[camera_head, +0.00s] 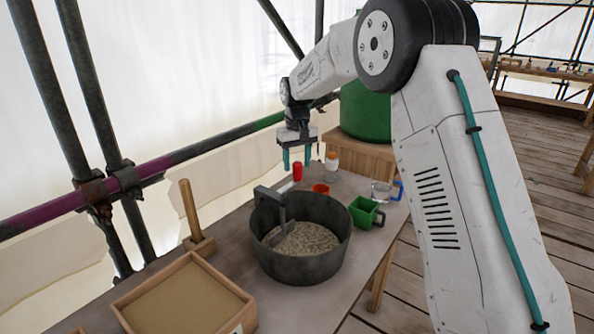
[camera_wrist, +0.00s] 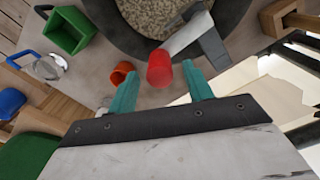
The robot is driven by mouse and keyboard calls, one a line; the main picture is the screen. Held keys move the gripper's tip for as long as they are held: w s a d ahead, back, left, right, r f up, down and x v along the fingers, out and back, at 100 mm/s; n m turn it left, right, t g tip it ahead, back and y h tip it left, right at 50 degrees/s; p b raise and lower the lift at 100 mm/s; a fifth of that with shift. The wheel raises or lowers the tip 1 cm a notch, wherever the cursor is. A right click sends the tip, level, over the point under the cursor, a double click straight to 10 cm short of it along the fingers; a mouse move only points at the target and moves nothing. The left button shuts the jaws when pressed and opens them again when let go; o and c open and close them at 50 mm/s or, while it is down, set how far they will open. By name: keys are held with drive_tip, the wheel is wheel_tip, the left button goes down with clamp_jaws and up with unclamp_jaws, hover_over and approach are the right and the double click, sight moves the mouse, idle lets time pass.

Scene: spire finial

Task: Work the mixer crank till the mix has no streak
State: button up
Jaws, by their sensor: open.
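The mixer is a dark grey round tub (camera_head: 335,245) on the table, with a bracket (camera_head: 268,194) over its rim and a paddle reaching down inside. The mix (camera_head: 305,240) is grey-beige with mottled light and dark marks; it also shows in the wrist view (camera_wrist: 155,15). The crank has a red upright grip (camera_head: 297,172), beyond the tub's far rim. My gripper (camera_head: 297,160) is open just above the red grip. In the wrist view the red grip (camera_wrist: 159,68) appears between and just ahead of my teal fingertips (camera_wrist: 161,80); I see no contact.
An orange cup (camera_head: 321,189), a green square container (camera_head: 364,212) and a clear jug with a blue handle (camera_head: 381,193) stand right of the crank. Scaffold poles (camera_head: 105,190) run along the left.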

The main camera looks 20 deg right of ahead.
drive_tip(key=shift+f, duration=1.65)
clamp_jaws()
